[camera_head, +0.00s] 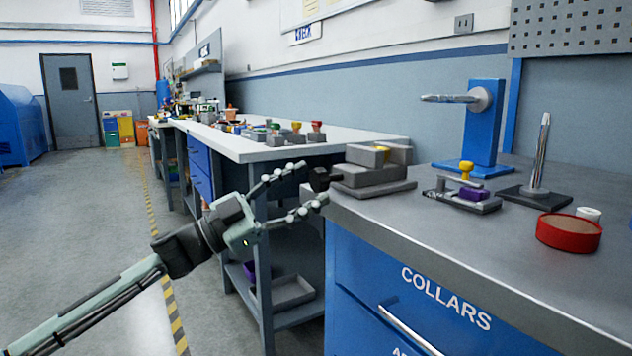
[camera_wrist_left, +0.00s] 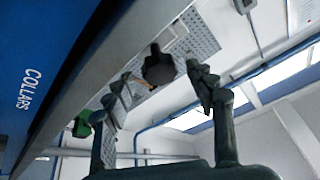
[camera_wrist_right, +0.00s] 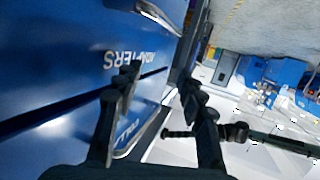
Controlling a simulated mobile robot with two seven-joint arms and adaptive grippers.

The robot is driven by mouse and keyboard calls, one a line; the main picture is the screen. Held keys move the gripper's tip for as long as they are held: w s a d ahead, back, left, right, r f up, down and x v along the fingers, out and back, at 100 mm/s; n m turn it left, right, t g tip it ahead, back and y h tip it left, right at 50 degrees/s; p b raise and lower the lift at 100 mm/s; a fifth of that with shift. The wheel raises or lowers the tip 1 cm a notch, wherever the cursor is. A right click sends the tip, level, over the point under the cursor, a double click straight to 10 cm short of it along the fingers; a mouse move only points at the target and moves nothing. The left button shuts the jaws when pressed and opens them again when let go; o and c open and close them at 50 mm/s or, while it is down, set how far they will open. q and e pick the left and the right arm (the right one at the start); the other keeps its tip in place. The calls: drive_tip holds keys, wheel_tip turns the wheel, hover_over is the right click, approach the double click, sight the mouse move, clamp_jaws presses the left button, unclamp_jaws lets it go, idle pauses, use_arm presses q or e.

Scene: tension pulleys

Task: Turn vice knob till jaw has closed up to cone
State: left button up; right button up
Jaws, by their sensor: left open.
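The grey vice (camera_head: 372,189) sits at the left end of the grey-topped bench. A small yellow piece (camera_head: 381,152), perhaps the cone, shows between its upper blocks; its shape and any gap to the jaw are too small to tell. The dark vice knob (camera_head: 322,179) sticks out from the left side of the vice. My left gripper (camera_head: 311,182) is open, with its fingers on either side of the knob; contact cannot be told. The knob also shows dark between the fingers in the left wrist view (camera_wrist_left: 158,68). My right gripper (camera_wrist_right: 160,84) is open and empty before the blue drawers.
The bench front (camera_head: 430,290) is blue drawers.

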use_arm(q)
drive_tip(key=v, duration=0.9)
drive_tip(key=shift+a+f, duration=0.1)
